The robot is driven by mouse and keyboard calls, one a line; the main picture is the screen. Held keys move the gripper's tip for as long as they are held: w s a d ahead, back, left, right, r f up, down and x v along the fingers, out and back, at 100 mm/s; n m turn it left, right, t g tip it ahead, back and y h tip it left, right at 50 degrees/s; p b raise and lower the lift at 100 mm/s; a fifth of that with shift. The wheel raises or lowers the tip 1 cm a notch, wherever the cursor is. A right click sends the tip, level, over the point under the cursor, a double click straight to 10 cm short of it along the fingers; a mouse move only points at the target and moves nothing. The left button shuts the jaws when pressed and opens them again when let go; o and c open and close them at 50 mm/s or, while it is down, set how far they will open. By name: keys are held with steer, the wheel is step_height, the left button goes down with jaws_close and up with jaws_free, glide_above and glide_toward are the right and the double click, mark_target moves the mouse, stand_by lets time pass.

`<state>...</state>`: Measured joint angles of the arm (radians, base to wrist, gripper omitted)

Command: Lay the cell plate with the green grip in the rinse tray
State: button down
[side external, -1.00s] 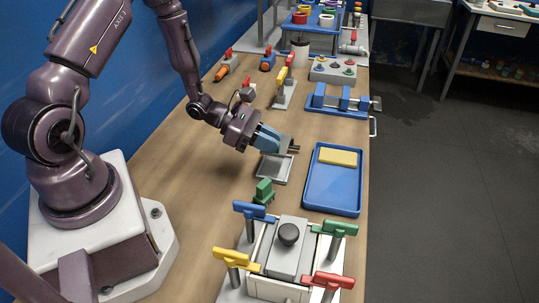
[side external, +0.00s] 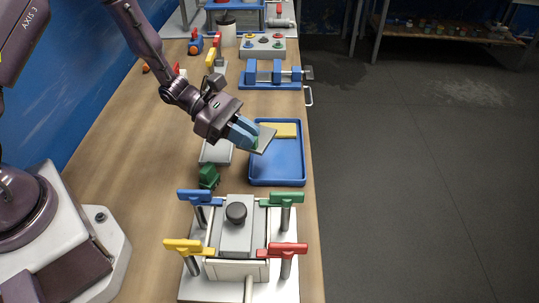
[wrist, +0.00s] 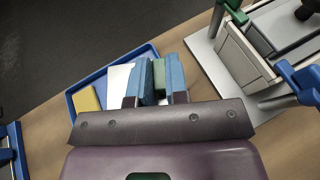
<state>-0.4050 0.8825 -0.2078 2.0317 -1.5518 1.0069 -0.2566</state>
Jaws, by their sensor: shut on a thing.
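My gripper (side external: 246,135) is shut on the green grip (wrist: 158,75) of a thin light-grey cell plate (side external: 264,138). In the wrist view the grip sits between the two blue fingers, and the pale plate (wrist: 119,84) shows beside them. The plate is tilted and held above the left part of the blue tray (side external: 278,178), which looks like the rinse tray. The tray's rim also shows in the wrist view (wrist: 96,78). The fingers hide part of the grip. I cannot tell the exact height of the plate above the tray floor.
A yellow block (side external: 285,130) lies at the tray's far end. Nearer stand a green block (side external: 208,177) and a cell with coloured-handled clamps (side external: 237,235). A blue fixture (side external: 268,75) stands beyond.

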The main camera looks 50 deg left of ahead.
glide_above(269, 169)
step_height(269, 169, down, 6)
steer(key=shift+s+r, duration=0.15)
steer(key=shift+r, duration=0.05)
steer(key=shift+w+f, duration=0.15)
steer(key=shift+f, duration=0.75)
steer(key=shift+w+f, duration=0.1)
steer(key=shift+f, duration=0.8)
steer(key=shift+f, duration=0.15)
steer(key=c, duration=1.1)
jaws_free()
